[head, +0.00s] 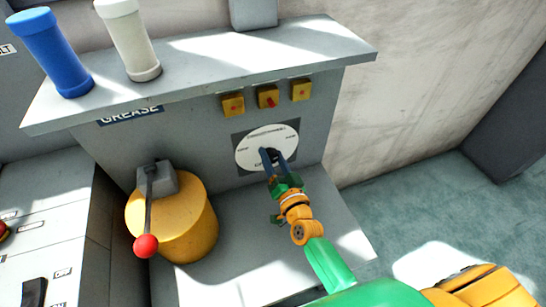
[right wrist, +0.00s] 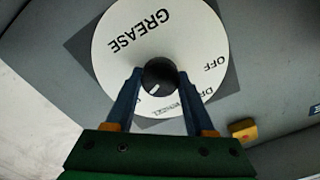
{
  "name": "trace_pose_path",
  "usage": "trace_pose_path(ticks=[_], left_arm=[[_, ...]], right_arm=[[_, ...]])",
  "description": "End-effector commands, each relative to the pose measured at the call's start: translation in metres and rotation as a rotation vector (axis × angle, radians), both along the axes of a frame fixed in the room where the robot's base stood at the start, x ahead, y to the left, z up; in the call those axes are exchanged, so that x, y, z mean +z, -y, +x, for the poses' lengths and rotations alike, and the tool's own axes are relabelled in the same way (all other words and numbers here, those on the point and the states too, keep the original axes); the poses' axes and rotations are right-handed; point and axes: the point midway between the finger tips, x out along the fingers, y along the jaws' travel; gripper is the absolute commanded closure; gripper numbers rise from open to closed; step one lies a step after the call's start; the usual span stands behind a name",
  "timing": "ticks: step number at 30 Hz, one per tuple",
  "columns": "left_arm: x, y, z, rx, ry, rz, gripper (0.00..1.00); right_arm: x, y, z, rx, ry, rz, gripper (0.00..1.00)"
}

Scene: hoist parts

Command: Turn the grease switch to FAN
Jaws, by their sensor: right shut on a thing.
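The grease switch is a round white dial (head: 252,142) on a dark square plate, on the front of a grey cabinet under the GREASE sign (head: 131,115). My right gripper (head: 273,153) reaches it from below right in the head view. In the right wrist view its blue fingers stand on both sides of the dark round knob (right wrist: 158,72) and are shut on it. The knob's white mark points to the lower left in that view. The dial (right wrist: 117,67) reads GREASE and OFF; other lettering is partly hidden by the fingers. I cannot make out FAN. My left gripper is not in view.
A yellow drum (head: 190,222) with a red-knobbed lever (head: 146,246) stands left of my right arm. Yellow buttons (head: 268,97) sit above the dial. A blue cylinder (head: 55,50) and a white cylinder (head: 130,42) stand on the overhanging shelf (head: 215,68).

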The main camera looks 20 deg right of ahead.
Motion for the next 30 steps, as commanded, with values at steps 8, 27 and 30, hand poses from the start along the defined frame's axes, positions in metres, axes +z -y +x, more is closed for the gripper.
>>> trace_pose_path(ticks=[8,27,30], left_arm=[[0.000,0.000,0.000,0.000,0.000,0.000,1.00],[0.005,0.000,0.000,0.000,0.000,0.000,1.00],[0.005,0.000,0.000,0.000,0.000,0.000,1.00]], right_arm=[[0.001,0.000,0.000,0.000,0.002,0.002,0.16],[0.000,0.002,-0.066,0.001,-0.001,0.001,0.16],[0.000,0.002,-0.071,0.001,0.001,0.001,0.16]])
